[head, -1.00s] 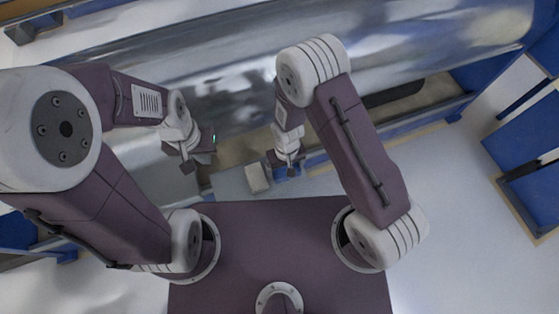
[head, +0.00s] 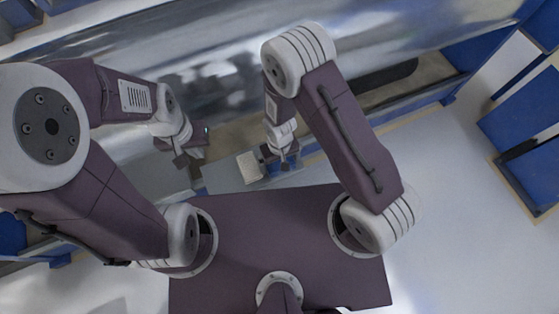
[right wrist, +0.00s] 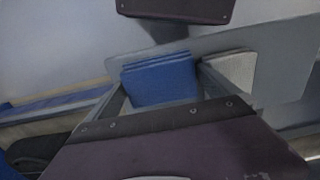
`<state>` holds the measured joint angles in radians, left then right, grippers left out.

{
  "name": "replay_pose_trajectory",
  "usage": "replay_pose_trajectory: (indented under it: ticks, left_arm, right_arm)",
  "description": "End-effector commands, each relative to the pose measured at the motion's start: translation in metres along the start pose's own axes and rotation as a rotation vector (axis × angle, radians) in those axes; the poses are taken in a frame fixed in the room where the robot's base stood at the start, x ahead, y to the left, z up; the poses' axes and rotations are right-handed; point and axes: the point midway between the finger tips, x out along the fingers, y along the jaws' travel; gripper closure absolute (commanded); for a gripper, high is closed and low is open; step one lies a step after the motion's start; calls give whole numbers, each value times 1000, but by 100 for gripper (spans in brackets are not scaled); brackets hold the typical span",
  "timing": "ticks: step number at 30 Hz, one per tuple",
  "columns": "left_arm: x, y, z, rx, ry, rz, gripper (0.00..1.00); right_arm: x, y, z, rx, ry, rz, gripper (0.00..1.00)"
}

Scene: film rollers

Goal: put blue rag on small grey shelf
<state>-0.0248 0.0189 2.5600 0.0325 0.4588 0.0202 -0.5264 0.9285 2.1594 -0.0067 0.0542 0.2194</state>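The blue rag (right wrist: 160,80) is a folded stack, seen in the right wrist view between the two fingers of my right gripper (right wrist: 165,85). The fingers stand apart on either side of it; contact is not clear. In the head view my right gripper (head: 280,158) is at the middle, beside a pale folded cloth (head: 250,167). The small grey shelf (head: 221,180) lies under that cloth, and its flat grey surface (right wrist: 285,55) also shows in the right wrist view. My left gripper (head: 183,160) hangs left of the shelf, away from the rag; its opening is unclear.
A large shiny metal roller (head: 300,60) runs across behind the grippers. Blue framing (head: 520,110) stands at the right. The pale cloth (right wrist: 230,70) lies close to the right of the blue rag in the wrist view. White floor (head: 450,200) is open at the right.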

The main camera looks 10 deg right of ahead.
Motion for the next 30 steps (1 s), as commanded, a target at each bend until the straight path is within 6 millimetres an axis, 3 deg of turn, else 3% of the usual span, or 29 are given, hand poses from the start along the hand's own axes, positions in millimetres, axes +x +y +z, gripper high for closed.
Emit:
replay_pose_trajectory:
  ticks: [6,15,18,23,30]
  left_arm:
    - [-8,0,-1,0,0,0,100]
    - [-34,1,-4,0,0,0,100]
    - [-40,1,-4,0,0,0,100]
    - [-42,1,-4,0,0,0,100]
    - [-42,1,-4,0,0,0,100]
  right_arm:
    - [-15,0,-1,0,2,0,1]
    - [-92,0,-1,-1,5,-2,1]
    - [-110,0,-1,0,3,-1,1]
    - [-124,0,0,0,1,-1,1]
    - [-124,0,0,0,-1,-1,1]
